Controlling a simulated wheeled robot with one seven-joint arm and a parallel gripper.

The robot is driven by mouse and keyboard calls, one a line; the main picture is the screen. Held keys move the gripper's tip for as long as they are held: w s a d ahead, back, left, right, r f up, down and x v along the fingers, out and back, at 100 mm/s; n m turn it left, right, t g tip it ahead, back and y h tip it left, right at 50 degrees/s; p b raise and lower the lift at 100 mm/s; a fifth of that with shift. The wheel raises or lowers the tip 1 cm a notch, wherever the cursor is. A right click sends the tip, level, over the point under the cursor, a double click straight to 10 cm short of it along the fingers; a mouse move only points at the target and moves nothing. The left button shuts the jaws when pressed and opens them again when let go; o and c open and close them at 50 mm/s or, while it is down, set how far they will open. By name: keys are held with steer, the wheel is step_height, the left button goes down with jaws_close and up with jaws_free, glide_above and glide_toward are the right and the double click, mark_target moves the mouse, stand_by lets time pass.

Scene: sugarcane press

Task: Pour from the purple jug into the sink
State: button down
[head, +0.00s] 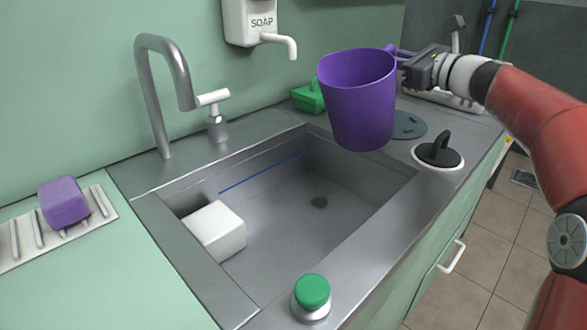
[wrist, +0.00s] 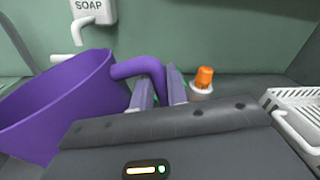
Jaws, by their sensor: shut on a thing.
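The purple jug (head: 357,103) is held in the air above the back right corner of the sink (head: 290,200). It is slightly tilted in the head view, and nothing is seen coming out of it. My gripper (head: 408,72) is to the right of the jug, shut on its handle. In the wrist view the jug (wrist: 62,100) is on the left, with its purple handle (wrist: 140,70) between the fingers of my gripper (wrist: 160,90). The jug's contents are hidden.
A tall faucet (head: 165,90) stands behind the sink. A soap dispenser (head: 262,25) hangs on the wall above. A green-topped button (head: 312,292) is on the front rim. A black-handled stopper (head: 438,150) sits right of the sink. A purple block (head: 63,202) lies on the left rack.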

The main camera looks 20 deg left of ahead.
steer(key=f+m, duration=0.1)
steer(key=w+f+m, duration=0.1)
steer(key=f, duration=0.1)
steer(key=d+f+m, duration=0.1)
steer(key=f+m, duration=0.1)
steer(key=shift+w+f, duration=0.1)
steer(key=shift+w, duration=0.25)
steer(key=shift+r, duration=1.6)
steer(key=shift+s, duration=0.1)
